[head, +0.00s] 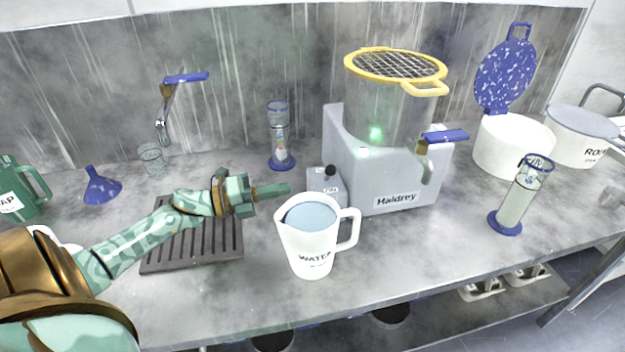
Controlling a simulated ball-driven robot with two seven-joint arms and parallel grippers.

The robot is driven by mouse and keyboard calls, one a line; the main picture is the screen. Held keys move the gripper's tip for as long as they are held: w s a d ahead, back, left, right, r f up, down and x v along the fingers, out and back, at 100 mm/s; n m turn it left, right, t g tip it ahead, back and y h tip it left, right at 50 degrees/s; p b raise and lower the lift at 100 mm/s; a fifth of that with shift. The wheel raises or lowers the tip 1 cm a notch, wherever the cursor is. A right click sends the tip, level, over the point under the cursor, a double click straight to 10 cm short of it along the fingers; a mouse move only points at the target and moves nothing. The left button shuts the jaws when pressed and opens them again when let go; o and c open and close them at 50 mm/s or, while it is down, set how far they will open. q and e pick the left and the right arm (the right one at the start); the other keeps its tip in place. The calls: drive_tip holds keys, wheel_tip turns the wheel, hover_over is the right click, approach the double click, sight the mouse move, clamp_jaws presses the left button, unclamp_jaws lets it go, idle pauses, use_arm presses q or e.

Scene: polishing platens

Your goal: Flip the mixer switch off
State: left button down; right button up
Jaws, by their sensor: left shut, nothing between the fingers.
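The mixer (385,185) is a pale grey machine labelled "Haldrey". It carries a clear vessel (395,105) with a yellow-rimmed mesh sieve (396,65) on top. A green light (376,133) glows on it. A small grey box with a black knob-like switch (330,171) stands at its left side; its label is too small to read surely. My left gripper (286,189) is shut and empty, pointing right, just left of the switch box and apart from it in the picture. My right gripper is not in view.
A white "WATER" jug (308,248) stands in front of the switch box. A dark slatted drain grate (195,248) lies under my left arm. A glass cylinder (279,140) stands behind my gripper. Another cylinder (519,195) and a white bucket (512,148) are at right.

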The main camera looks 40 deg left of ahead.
sight(329, 173)
use_arm(q)
drive_tip(key=x, duration=0.9)
drive_tip(key=shift+w+d, duration=0.25)
drive_tip(key=shift+w, duration=0.1)
drive_tip(key=shift+w+a+r+n, duration=0.1)
drive_tip(key=shift+r+n, duration=0.1)
drive_tip(key=shift+n, duration=0.1)
